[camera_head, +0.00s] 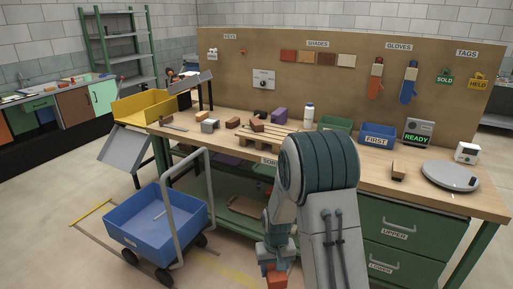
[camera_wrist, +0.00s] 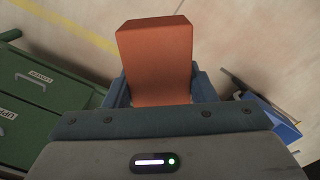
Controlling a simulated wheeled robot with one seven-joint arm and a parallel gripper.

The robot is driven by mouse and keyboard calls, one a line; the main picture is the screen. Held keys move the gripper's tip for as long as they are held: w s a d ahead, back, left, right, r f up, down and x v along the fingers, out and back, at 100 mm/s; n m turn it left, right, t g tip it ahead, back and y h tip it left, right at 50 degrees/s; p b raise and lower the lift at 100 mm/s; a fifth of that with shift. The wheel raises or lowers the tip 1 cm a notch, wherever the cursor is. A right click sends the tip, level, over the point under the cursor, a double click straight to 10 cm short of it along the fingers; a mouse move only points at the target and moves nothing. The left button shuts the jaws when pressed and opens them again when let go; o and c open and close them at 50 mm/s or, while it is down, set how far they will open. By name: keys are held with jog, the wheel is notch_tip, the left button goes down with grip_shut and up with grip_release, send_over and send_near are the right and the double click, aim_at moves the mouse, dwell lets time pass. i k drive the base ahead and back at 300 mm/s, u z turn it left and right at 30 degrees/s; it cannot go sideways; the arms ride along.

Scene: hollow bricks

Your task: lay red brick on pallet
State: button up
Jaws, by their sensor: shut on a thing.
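The red brick (camera_wrist: 157,62) is orange-red and sits between the two blue fingers of my gripper (camera_wrist: 160,92) in the wrist view. My gripper is shut on it. In the head view the red brick (camera_head: 277,277) shows at the bottom edge, below my gripper (camera_head: 276,262), in front of the bench and over the floor. The wooden pallet (camera_head: 252,138) lies on the bench top, left of my arm. Its right part is close to my arm in the picture, and a sign on the bench edge is partly hidden.
Several bricks, among them a purple one (camera_head: 279,115) and a grey one (camera_head: 209,126), stand around the pallet. A white bottle (camera_head: 309,115) stands behind it. A blue cart (camera_head: 158,218) is on the floor at left. Green drawers (camera_head: 400,228) are at right.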

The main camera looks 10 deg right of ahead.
aim_at(279, 133)
jog(key=u, duration=0.65)
jog(key=i, duration=1.85)
jog(key=z, duration=0.65)
